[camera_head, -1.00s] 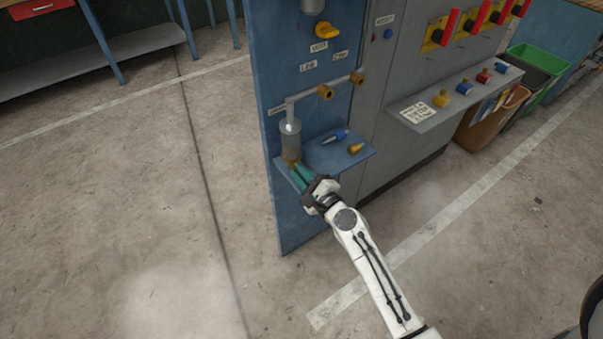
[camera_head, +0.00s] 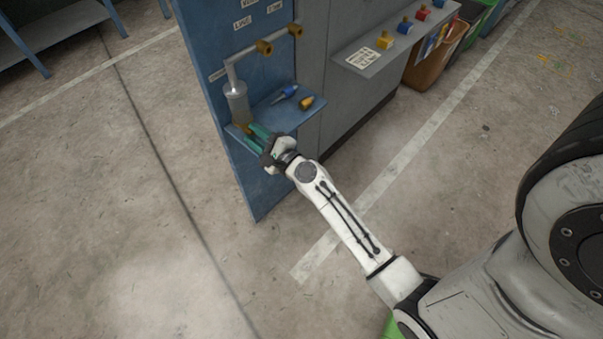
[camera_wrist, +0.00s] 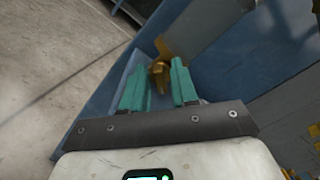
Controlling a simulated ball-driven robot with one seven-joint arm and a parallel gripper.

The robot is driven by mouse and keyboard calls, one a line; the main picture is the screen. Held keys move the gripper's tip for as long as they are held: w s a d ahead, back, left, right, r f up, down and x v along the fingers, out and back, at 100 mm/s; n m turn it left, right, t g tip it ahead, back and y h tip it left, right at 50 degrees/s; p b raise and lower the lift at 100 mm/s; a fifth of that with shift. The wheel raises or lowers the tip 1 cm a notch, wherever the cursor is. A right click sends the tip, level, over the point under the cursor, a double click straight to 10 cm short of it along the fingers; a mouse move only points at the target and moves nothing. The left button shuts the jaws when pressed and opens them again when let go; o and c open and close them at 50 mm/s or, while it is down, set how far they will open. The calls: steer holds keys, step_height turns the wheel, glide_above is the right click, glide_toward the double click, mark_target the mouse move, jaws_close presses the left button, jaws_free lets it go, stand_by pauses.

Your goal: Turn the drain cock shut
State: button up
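The brass-yellow drain cock (camera_head: 243,128) shows at the bottom of the grey cylinder (camera_head: 236,103), partly hidden by my gripper. In the wrist view the drain cock (camera_wrist: 160,69) appears near the fingertips, within the gap between the two green fingers. My gripper (camera_head: 254,133) is at the blue shelf; it also shows in the wrist view (camera_wrist: 159,80). Its fingers are apart, with a visible gap, one on each side of the cock. I cannot tell whether either finger touches it.
The blue shelf (camera_head: 270,115) carries a blue-handled tool (camera_head: 286,92) and a small yellow-orange item (camera_head: 306,102). A ledge with coloured knobs (camera_head: 385,40) and bins (camera_head: 433,60) stand to the right. The floor in front is open.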

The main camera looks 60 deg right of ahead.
steer(key=m+p, duration=0.1)
steer(key=m, duration=0.1)
steer(key=m+p, duration=0.1)
steer(key=m, duration=0.2)
steer(key=shift+s+d+r+p, duration=0.1)
steer(key=shift+d+r+p, duration=0.1)
steer(key=shift+p, duration=0.1)
steer(key=b+v, duration=0.2)
steer(key=v, duration=0.8)
steer(key=s+a+f+n+g+y+p, duration=0.25)
steer(key=a+n+g+y, duration=0.65)
steer(key=a+n, duration=0.9)
steer(key=s+d+r+n+g+h+p, duration=0.1)
steer(key=s+d+n+g+h, duration=0.1)
steer(key=s+n, duration=0.4)
steer(key=s+d+r+n+g+h+p, duration=0.1)
steer(key=s+d+r+n+g+h, duration=0.1)
steer(key=s+d+n+g, duration=0.2)
steer(key=shift+s+n+g, duration=0.7)
steer(key=shift+s+n, duration=0.9)
steer(key=shift+n, duration=1.2)
steer(key=shift+d, duration=0.15)
steer(key=shift+c, duration=0.2)
